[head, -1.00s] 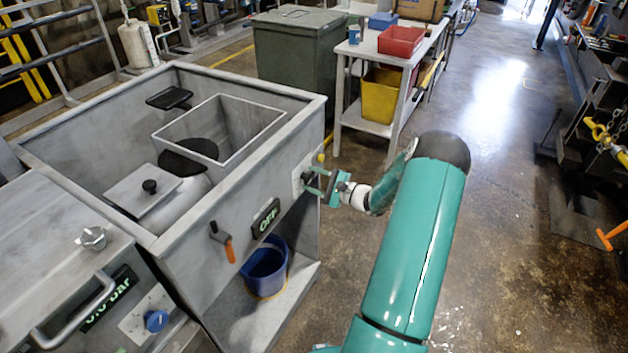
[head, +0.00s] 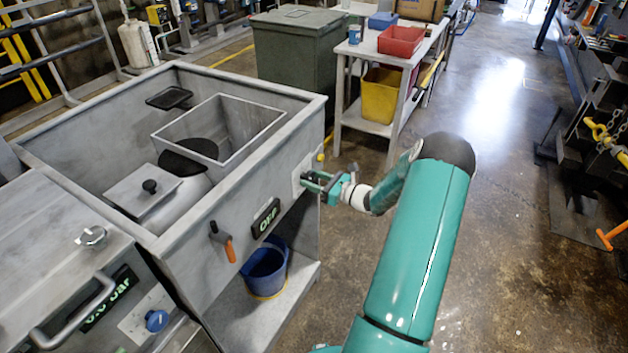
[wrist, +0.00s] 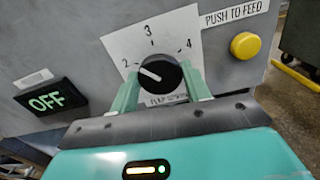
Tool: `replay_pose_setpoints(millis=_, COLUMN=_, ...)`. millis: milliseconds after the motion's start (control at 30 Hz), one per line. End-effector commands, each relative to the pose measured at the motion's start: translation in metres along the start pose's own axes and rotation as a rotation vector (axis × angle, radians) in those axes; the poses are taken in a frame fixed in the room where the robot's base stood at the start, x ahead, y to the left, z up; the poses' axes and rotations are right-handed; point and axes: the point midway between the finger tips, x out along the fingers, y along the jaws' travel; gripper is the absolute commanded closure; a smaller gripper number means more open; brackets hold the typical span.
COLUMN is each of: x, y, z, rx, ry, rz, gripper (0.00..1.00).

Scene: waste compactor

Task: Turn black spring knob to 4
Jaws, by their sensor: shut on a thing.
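The black knob (wrist: 160,78) sits on a white dial plate (wrist: 150,45) marked 2, 3 and 4 in the wrist view. Its white pointer line is directed up and left, toward the 2. My gripper (wrist: 161,82) is shut on the knob, with one green finger on its left side and one on its right. In the head view my gripper (head: 309,181) is at the right end of the grey machine's front panel. There the knob is hidden by the fingers.
A yellow push button (wrist: 245,45) is right of the dial. A display (wrist: 45,97) reading OFF is to its left. Open floor is to the right.

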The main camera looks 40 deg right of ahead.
Motion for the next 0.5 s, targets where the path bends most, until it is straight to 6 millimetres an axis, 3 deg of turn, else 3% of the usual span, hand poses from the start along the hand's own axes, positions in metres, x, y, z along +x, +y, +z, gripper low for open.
replay_pose_setpoints(millis=500, x=-0.0006, y=0.0000, z=0.0002, rx=0.487, ry=0.000, rz=0.001, gripper=0.76)
